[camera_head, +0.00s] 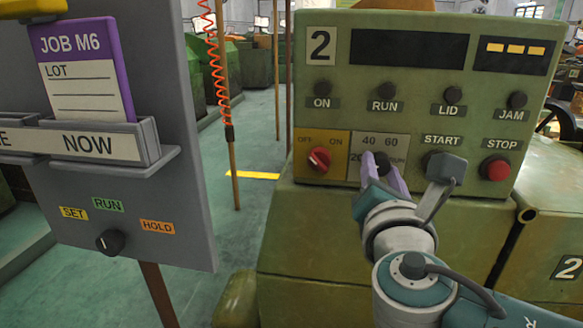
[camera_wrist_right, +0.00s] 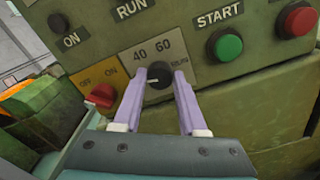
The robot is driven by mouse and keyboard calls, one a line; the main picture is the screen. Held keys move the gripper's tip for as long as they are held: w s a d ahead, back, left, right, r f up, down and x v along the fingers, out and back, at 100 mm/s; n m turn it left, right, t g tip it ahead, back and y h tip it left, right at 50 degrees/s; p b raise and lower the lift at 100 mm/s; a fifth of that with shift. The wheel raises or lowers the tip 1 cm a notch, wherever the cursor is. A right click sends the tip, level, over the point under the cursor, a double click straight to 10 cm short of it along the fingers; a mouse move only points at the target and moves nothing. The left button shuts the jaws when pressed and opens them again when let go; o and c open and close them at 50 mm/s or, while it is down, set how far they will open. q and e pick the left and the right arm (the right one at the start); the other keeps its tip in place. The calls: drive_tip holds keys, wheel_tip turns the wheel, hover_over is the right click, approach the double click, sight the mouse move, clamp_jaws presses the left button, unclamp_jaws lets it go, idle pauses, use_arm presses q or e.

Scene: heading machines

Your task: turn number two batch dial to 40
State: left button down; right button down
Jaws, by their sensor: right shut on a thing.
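The number two machine's green control panel (camera_head: 425,65) carries a black batch dial (camera_head: 382,160) on a pale plate marked 20, 40 and 60, with a partly hidden marking at right. My right gripper (camera_head: 383,172) is at the dial, its two lilac fingers on either side of the knob. In the right wrist view the right gripper (camera_wrist_right: 160,88) is shut on the black dial (camera_wrist_right: 158,76). A short white mark on the knob points roughly left in that view, below the 40. The left finger hides the 20 there. My left gripper is not in view.
A red off/on switch (camera_head: 319,159) sits just left of the dial. The start button (camera_head: 437,160) is largely behind my gripper, and the red stop button (camera_head: 495,168) is further right. A grey job board (camera_head: 120,200) stands at left.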

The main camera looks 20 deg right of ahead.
drive_tip(key=m+b, duration=0.1)
drive_tip(key=m, duration=0.1)
drive_tip(key=m+b, duration=0.2)
drive_tip(key=shift+f+m, duration=0.2)
drive_tip(key=shift+m, duration=0.1)
drive_tip(key=m+b, duration=0.2)
drive_tip(key=m, duration=0.1)
drive_tip(key=shift+r+m+b, duration=0.15)
drive_tip(key=shift+m+b, duration=0.25)
drive_tip(key=shift+m, duration=0.4)
drive_tip(key=shift+c, duration=2.3)
unclamp_jaws()
drive_tip(key=v, duration=1)
drive_tip(key=shift+b, duration=0.45)
